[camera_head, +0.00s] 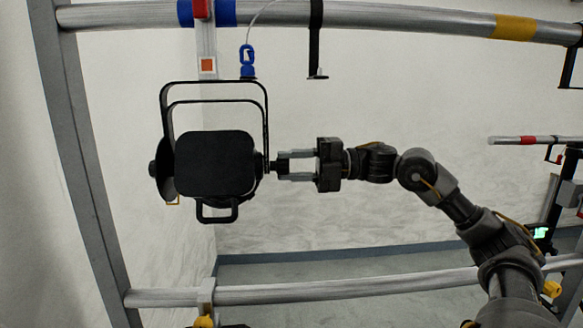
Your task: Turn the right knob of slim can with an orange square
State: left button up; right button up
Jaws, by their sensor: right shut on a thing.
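The slim can (214,163) is a black lamp body hanging in a black yoke (215,92) at the left of the head view. The right knob (272,166) sticks out from the right side of the yoke. My right gripper (283,165) comes in from the right, level with the knob, with its fingers shut on it. The fingertips partly hide the knob, so its turn angle cannot be told. My left gripper is not in view.
A grey pipe (400,17) with a yellow band runs across the top, and a black strap (316,40) hangs from it. A lower rail (350,289) crosses below. The space right of the can under the arm is clear.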

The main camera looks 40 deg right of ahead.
jog(key=shift+m, duration=0.5)
jog(key=o, duration=1)
jog(key=b+v, duration=0.9)
jog(key=v, duration=0.2)
jog(key=shift+w, duration=0.1)
